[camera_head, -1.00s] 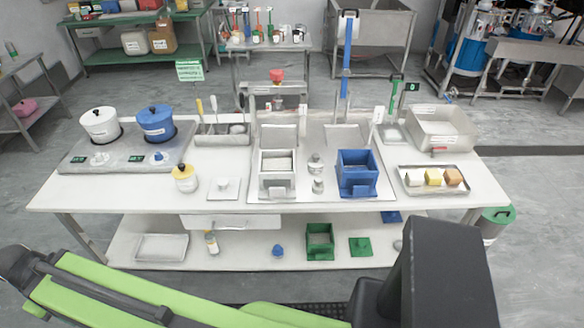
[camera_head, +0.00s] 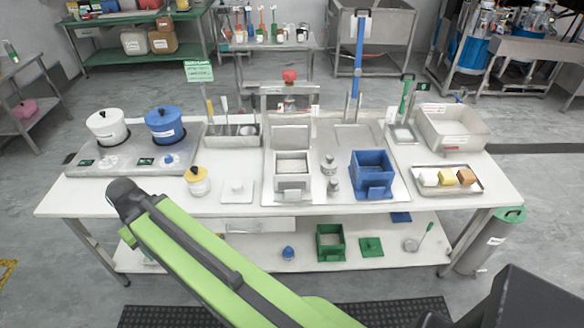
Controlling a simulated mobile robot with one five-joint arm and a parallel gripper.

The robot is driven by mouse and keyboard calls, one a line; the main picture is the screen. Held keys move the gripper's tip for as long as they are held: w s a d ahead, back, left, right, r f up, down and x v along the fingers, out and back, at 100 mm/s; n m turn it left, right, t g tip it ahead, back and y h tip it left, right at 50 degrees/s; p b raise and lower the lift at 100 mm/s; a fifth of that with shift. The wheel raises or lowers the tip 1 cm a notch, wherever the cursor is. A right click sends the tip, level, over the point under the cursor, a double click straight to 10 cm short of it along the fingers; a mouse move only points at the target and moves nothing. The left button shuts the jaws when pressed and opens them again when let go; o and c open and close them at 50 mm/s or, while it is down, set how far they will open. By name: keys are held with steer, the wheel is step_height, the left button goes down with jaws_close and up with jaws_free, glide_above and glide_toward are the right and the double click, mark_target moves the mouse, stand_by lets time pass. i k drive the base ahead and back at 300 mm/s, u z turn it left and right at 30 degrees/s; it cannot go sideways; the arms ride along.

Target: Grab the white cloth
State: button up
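A small white folded piece (camera_head: 428,177) that looks like the white cloth lies at the left end of a shallow metal tray (camera_head: 476,190) on the right side of the white table. A yellow piece (camera_head: 446,177) and a brown piece (camera_head: 465,177) sit beside it in the tray. My green arm crosses the lower left of the view, in front of the table. A dark part of my arm shows at the bottom right corner. My gripper's fingers are not visible, so I cannot see its distance from the cloth.
A metal basin (camera_head: 452,128) stands behind the tray. A blue square container (camera_head: 373,174) is left of it. White (camera_head: 107,127) and blue (camera_head: 164,126) pots stand at the far left. A grey bin (camera_head: 484,246) is beside the table's right end.

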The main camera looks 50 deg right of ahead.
mark_target(287, 167)
steer(key=i, duration=0.95)
